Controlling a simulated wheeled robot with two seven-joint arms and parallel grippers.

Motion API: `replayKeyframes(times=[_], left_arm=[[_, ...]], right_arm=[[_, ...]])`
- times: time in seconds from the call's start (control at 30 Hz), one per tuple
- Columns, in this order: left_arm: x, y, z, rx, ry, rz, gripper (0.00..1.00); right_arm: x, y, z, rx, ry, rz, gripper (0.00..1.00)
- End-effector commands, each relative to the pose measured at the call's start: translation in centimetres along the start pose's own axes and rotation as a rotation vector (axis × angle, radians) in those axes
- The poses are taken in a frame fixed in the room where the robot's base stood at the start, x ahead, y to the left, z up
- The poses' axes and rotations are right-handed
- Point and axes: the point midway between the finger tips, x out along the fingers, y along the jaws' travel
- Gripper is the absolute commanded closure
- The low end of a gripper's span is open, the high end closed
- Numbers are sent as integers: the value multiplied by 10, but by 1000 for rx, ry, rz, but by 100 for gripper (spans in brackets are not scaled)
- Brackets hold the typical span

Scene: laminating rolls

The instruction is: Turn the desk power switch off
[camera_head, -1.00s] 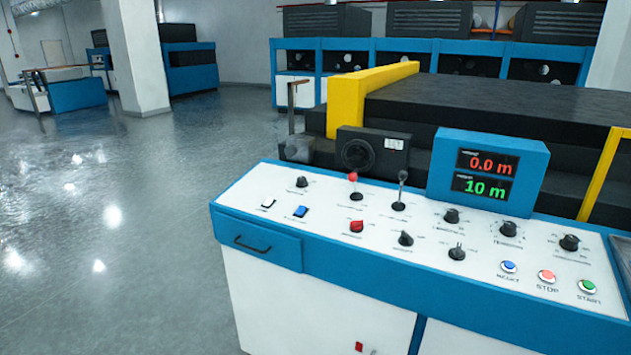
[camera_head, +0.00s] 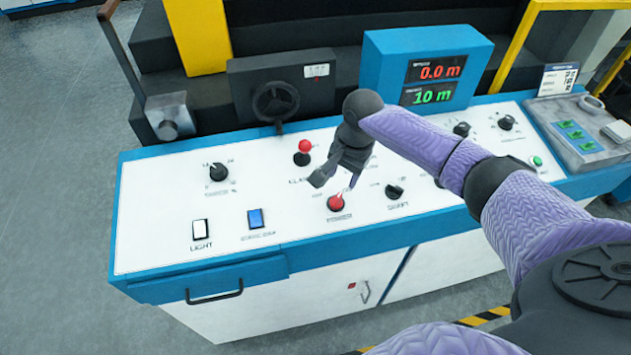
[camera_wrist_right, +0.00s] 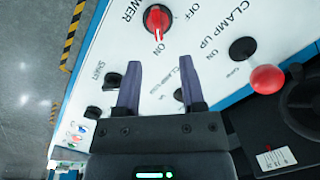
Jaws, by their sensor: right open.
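The power switch is a red rotary knob (camera_head: 336,203) on the white top of the desk (camera_head: 150,240), at its front middle. In the right wrist view the knob (camera_wrist_right: 157,18) sits between POWER, OFF and ON marks, and its grip ridge appears lined up towards ON. My right gripper (camera_head: 336,181) is above and just behind the knob, fingers apart, nothing between them. In the right wrist view the open gripper (camera_wrist_right: 160,63) has its tips short of the knob, with a gap to it. My left gripper is out of view.
A red-ball clamp lever (camera_head: 304,152) stands behind the knob, also near in the right wrist view (camera_wrist_right: 268,79). A black shaft knob (camera_head: 394,191) is to its right. A blue switch (camera_head: 255,218) and light switch (camera_head: 199,230) are left. The display box (camera_head: 425,65) stands behind.

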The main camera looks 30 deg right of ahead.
Motion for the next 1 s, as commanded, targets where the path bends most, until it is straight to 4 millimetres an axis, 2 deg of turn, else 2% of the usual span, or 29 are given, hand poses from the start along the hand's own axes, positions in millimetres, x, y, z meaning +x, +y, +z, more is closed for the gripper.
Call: replayKeyframes(times=[0.03, 0.1, 0.3, 0.4, 0.63, 0.67, 0.9, 1.0], left_arm=[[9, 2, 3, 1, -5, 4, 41], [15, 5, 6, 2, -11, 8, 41], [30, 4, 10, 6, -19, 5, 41], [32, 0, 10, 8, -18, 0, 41], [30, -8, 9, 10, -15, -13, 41], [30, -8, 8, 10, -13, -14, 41], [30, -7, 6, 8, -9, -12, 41], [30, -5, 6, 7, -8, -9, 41]], right_arm=[[17, 1, 1, 1, -3, 3, 49], [36, 1, 1, 0, -2, 2, 49], [73, 0, 1, -1, -2, 1, 49], [79, 0, 0, -1, -1, 1, 49], [79, 0, 0, -3, 0, -1, 49], [79, 0, 0, -2, 0, -1, 51], [79, 0, 0, -2, 0, 0, 100], [79, 0, 0, -2, 0, 0, 100]])
